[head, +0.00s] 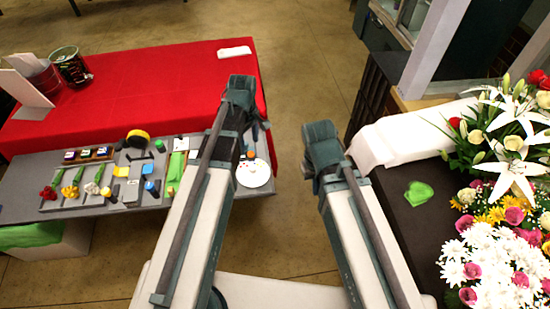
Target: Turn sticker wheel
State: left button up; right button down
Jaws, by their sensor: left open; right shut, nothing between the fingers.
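The sticker wheel looks to be the white round disc (254,174) with small coloured spots, lying at the right end of the grey work surface. My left gripper (252,140) is open, just above and behind the disc in the picture; its fingers are small and partly hidden by my arm. I cannot tell its height over the surface, and it does not visibly hold the disc. My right gripper (309,169) is shut and empty over the floor gap between the tables, mostly hidden by my own arm.
The grey surface (20,190) holds flower stems, a yellow-and-black roll (138,138), a green cloth (177,166) and small tools. A red-covered table (150,85) stands behind. At right, a dark table (395,210) bears flowers and a green item (418,193).

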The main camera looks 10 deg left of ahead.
aim_at(253, 167)
pick_arm(q)
notch_tip(253, 167, down, 14)
jog(key=b, duration=1.4)
jog(key=shift+w+d+r, duration=0.1)
jog(key=shift+w, duration=0.05)
grip_shut()
